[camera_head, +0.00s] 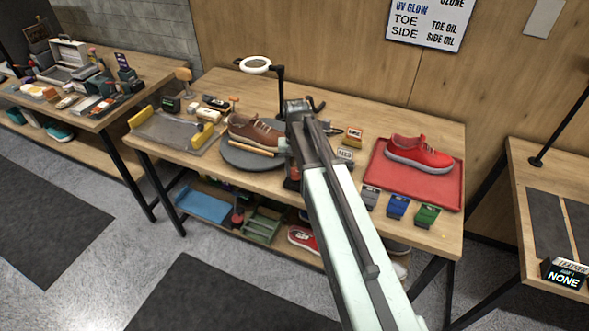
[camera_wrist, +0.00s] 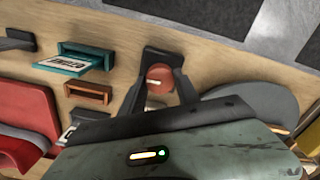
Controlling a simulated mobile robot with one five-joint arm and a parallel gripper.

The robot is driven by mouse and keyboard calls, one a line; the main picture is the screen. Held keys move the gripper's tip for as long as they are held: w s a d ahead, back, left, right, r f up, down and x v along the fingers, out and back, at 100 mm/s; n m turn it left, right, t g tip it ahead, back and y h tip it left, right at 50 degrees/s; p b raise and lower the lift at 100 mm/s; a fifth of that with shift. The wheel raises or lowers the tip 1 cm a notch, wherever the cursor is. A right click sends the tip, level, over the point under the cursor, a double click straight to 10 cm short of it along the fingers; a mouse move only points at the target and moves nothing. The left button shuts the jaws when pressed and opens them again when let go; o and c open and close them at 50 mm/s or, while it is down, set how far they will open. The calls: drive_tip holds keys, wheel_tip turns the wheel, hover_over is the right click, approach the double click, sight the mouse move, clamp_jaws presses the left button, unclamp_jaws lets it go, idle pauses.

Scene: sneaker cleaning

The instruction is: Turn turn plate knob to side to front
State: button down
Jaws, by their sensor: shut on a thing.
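A round grey turn plate (camera_head: 240,157) lies on the middle table, with a brown sneaker (camera_head: 257,131) and a light wooden bar on it. The sneaker's long side faces the table's front edge. In the wrist view, the plate's grey edge (camera_wrist: 250,100) shows to the right of my gripper. A round red knob with a pale mark (camera_wrist: 160,80) sits between my dark fingers (camera_wrist: 160,88), which are shut on it. In the head view, my gripper (camera_head: 292,172) is at the plate's right, and my arm hides much of the knob area.
A red sneaker (camera_head: 418,152) stands on a red tray (camera_head: 447,196) to the right. Grey, blue (camera_head: 397,207) and green (camera_head: 427,215) small holders line the front edge. A ring lamp (camera_head: 256,65) stands behind the plate; a grey tray (camera_head: 165,128) lies left.

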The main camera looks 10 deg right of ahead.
sight(295, 171)
drive_tip(key=c, duration=0.9)
unclamp_jaws()
drive_tip(key=shift+r, duration=0.1)
wheel_tip(295, 171, up, 8)
drive_tip(key=p, duration=0.8)
drive_tip(key=shift+f, duration=0.2)
